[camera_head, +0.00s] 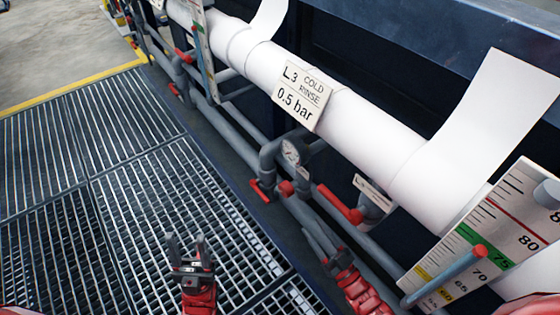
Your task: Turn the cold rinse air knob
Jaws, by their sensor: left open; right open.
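A white sign reading "L3 COLD RINSE 0.5 bar" (303,95) is fixed on the thick white pipe. A small label (372,192) beside the long handle is too small to read, so I cannot tell which handle is the air knob. My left gripper (187,242) is open and empty above the grating, left of the pipes. My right gripper (338,258) is open below the long red handle, apart from it; its fingertips are hard to make out.
A scale board (495,235) with a blue-grey, red-tipped rod (450,274) stands at the lower right. Metal floor grating (100,200) fills the left, with a yellow edge line (70,92).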

